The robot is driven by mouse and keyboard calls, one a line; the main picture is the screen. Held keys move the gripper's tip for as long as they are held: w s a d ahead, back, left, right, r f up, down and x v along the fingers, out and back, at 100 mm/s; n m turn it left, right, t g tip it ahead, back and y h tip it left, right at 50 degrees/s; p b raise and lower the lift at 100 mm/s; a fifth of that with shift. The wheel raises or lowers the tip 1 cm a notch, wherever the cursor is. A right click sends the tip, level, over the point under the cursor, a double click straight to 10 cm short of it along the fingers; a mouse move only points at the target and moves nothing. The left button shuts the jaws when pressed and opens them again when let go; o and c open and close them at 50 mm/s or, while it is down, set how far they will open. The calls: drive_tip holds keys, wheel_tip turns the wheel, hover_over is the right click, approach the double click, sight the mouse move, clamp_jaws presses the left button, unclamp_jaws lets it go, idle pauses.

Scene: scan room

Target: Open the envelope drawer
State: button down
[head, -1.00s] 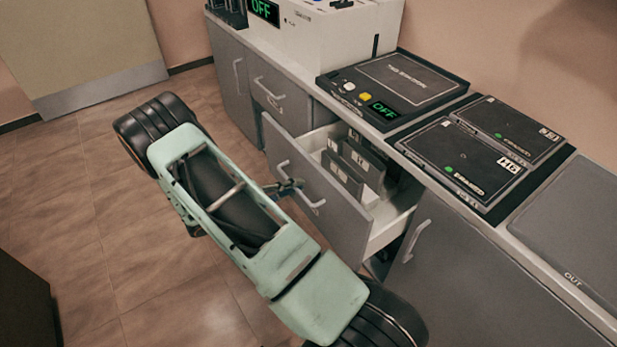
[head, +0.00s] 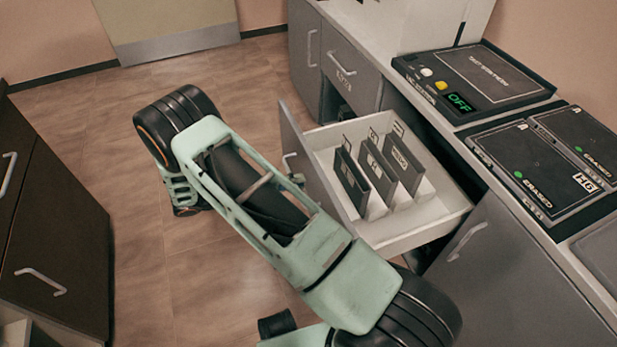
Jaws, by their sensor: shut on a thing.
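The drawer (head: 425,222) stands pulled well out of the grey counter, its white inside showing. Several upright dark dividers with white labels (head: 378,170) stand in it. Its grey front faces left, with a pale bar handle (head: 289,160) partly hidden by my arm. My gripper (head: 297,180) shows only as a small dark piece at the handle, behind my green arm. It is shut on the handle; the fingertips are mostly hidden.
Another closed drawer (head: 343,70) is farther along the counter. A closed cabinet door (head: 510,270) is nearer. Black devices (head: 475,80) lie on the countertop. A dark cabinet (head: 55,230) stands on the left. The floor between is clear.

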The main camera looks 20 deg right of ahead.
drive_tip(key=shift+f+v, duration=0.2)
drive_tip(key=shift+v, duration=0.9)
drive_tip(key=shift+s+a, duration=0.1)
drive_tip(key=c, duration=2.1)
unclamp_jaws()
drive_tip(key=v, duration=1.2)
